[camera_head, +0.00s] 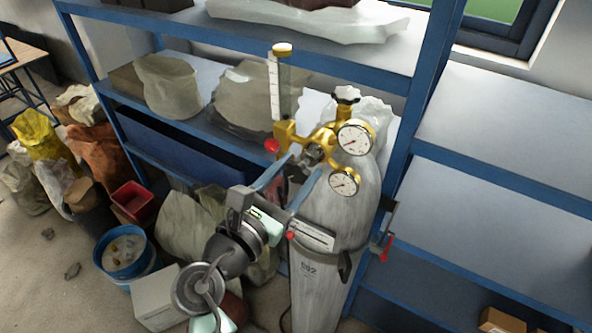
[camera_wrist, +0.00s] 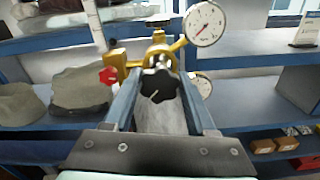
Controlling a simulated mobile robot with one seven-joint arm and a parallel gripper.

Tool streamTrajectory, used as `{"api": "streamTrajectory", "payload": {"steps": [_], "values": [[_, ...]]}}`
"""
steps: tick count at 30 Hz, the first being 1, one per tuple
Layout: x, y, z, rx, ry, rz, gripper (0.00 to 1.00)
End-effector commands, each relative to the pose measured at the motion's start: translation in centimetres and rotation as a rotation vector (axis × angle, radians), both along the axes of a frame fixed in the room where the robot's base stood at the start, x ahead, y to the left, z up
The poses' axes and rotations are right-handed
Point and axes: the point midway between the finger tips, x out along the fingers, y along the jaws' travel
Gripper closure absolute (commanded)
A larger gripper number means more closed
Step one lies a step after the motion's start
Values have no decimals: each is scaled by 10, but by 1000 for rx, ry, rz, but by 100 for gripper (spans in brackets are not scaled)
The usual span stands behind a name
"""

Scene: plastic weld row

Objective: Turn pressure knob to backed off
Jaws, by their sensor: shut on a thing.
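The brass regulator (camera_head: 327,135) sits on top of a grey gas cylinder (camera_head: 325,230). Its black lobed pressure knob (camera_wrist: 158,84) faces my wrist camera and has a small pale mark on its lower face. In the head view the knob (camera_head: 312,154) is partly hidden by my fingers. My gripper (camera_wrist: 160,88) has one blue-grey finger on each side of the knob and is shut on it. In the head view my gripper (camera_head: 303,166) reaches up to the regulator from below left. Exact finger contact is hard to see.
Two round gauges (camera_head: 354,138) (camera_head: 344,182) sit right of the knob. A clear flow tube (camera_head: 278,90) stands at left, with a red knob (camera_head: 271,146) below it. A black handwheel (camera_head: 347,95) is behind. Blue shelving (camera_head: 412,100) surrounds the cylinder closely.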

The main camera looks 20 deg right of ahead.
Motion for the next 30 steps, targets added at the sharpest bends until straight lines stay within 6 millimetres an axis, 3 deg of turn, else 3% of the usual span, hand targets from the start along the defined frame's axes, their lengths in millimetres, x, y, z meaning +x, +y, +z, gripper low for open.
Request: {"api": "streamTrajectory", "payload": {"steps": [1, 5, 17, 30], "values": [[0, 0, -1, 0, 4, 0, 38], [0, 0, -1, 0, 3, 0, 14], [-4, 6, -2, 0, 0, 2, 14], [-58, 76, -5, 1, -1, 5, 14]]}}
